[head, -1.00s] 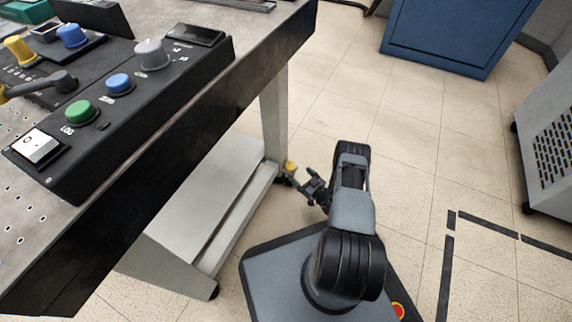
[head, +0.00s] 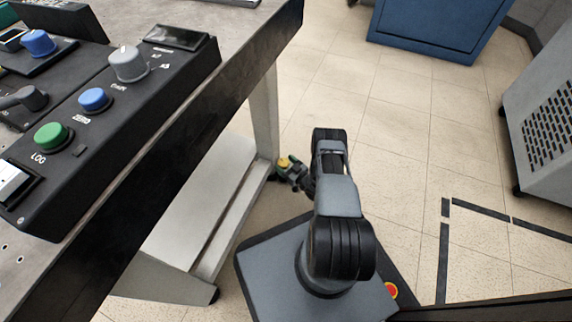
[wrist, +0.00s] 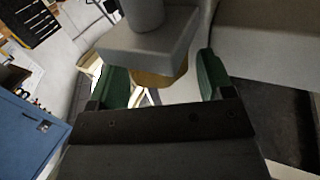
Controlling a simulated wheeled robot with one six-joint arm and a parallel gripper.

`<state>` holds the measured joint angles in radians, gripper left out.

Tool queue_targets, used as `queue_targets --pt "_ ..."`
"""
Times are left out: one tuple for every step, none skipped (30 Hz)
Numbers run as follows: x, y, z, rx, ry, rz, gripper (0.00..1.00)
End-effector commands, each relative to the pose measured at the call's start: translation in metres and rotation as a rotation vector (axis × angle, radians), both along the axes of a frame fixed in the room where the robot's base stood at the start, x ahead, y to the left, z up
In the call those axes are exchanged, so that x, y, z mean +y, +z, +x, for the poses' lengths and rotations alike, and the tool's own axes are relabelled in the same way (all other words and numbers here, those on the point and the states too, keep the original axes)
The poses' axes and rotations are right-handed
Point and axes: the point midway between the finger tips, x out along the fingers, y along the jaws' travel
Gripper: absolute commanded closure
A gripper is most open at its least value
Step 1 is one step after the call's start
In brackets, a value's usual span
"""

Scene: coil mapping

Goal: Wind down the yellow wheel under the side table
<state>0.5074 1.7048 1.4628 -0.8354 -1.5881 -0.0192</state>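The yellow wheel (head: 284,162) is low down at the foot of the side table's far leg (head: 264,110). In the wrist view the wheel (wrist: 158,79) shows as a dull yellow disc against a grey block, which hides part of it. My gripper (head: 291,170) is low beside the wheel. In the wrist view my gripper (wrist: 163,80) is open, with one green fingertip on each side of the wheel. A gap shows at the right finger; I cannot tell whether the left finger touches.
The side table (head: 225,95) carries a black control box (head: 120,125) with coloured knobs. Its pale lower shelf (head: 195,205) is near my base. A blue cabinet (head: 435,28) stands at the back and a grey vented unit (head: 540,130) at the right. Tiled floor (head: 390,130) lies clear between.

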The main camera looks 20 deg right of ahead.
Motion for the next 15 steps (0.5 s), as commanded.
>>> queue_targets --pt "-0.0003 0.0 -0.0001 0.0 0.0 0.0 0.31" --pt "-0.0005 0.0 -0.0002 0.0 -0.001 0.0 0.34" --pt "-0.0007 0.0 -0.0002 0.0 -0.001 0.0 0.37" --pt "-0.0008 0.0 -0.0002 0.0 -0.001 0.0 0.4" --pt "-0.0009 0.0 -0.0002 0.0 -0.002 0.0 0.43" --pt "-0.0011 0.0 -0.0002 0.0 -0.002 0.0 0.47" --pt "-0.0012 0.0001 -0.0003 0.0 -0.002 0.0 0.5" --pt "-0.0013 0.0 -0.0003 0.0 -0.002 0.0 0.53" --pt "-0.0013 0.0 -0.0004 0.0 -0.002 0.0 0.57" --pt "-0.0014 0.0 -0.0005 0.0 -0.002 0.0 0.59" --pt "-0.0016 0.0 -0.0005 0.0 -0.003 0.0 0.62" --pt "-0.0016 0.0 -0.0006 0.0 -0.003 0.0 0.66" --pt "-0.0015 0.0 -0.0007 0.0 -0.004 0.0 0.66" --pt "-0.0012 0.0002 -0.0008 0.0 -0.007 0.001 0.66" --pt "-0.0004 0.0005 -0.0007 0.001 -0.017 0.002 0.66"
